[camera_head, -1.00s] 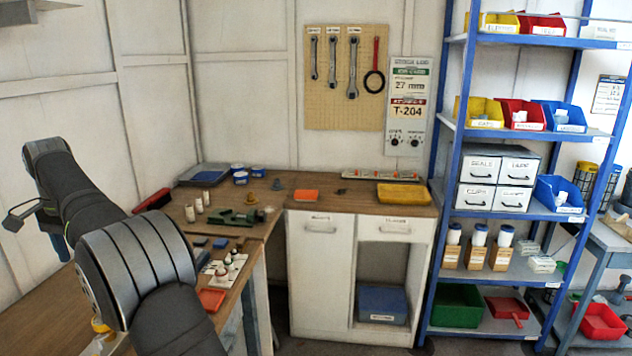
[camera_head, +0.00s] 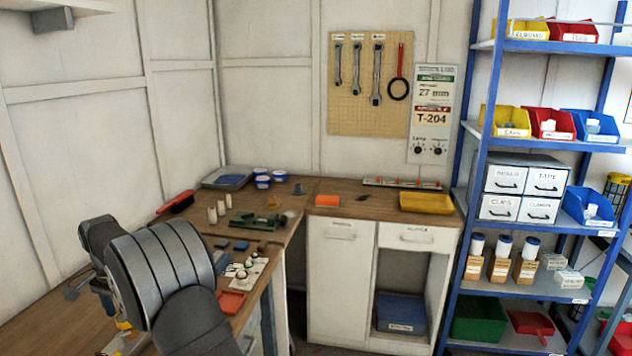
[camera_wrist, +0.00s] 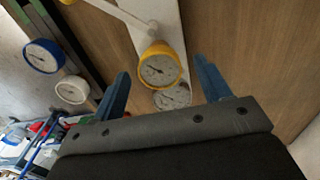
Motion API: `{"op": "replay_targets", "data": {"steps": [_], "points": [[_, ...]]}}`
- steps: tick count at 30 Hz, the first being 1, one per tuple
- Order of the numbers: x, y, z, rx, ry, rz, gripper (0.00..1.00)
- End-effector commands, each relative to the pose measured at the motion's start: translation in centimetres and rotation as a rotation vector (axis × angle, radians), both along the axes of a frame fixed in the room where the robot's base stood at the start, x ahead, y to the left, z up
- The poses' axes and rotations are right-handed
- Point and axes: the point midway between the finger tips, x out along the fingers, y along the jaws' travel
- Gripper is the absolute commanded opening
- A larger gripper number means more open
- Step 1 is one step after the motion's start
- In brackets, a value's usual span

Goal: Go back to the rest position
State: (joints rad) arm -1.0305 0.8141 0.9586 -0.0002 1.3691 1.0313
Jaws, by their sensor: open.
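My gripper shows in the wrist view (camera_wrist: 165,90), with its two blue fingers spread wide apart and nothing held between them. Beyond the fingers is a yellow-rimmed round gauge (camera_wrist: 160,68) on a white mount. A blue-rimmed gauge (camera_wrist: 43,56) is to its left. Whether the fingers touch anything cannot be told, but they look clear of the gauges.
The wooden bench (camera_head: 330,190) carries a green tool (camera_head: 254,220), a yellow tray (camera_head: 427,202), an orange tray (camera_head: 231,302) and several small parts. A blue shelf rack (camera_head: 468,180) with coloured bins stands on the right. A pegboard (camera_head: 345,110) with wrenches hangs behind.

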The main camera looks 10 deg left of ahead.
Motion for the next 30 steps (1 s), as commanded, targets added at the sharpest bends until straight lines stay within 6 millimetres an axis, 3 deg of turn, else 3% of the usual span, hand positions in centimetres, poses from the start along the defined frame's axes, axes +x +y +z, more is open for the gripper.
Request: {"op": "replay_targets", "data": {"steps": [4,17,23,30], "points": [[0.0,0.0,-0.7,0.000,0.000,0.000,0.70],[0.0,0.0,-0.1,0.001,-0.001,0.000,0.70],[0.0,0.1,2.4,0.004,-0.002,0.000,0.70],[0.1,0.1,7.2,0.004,-0.002,0.000,0.70]]}}
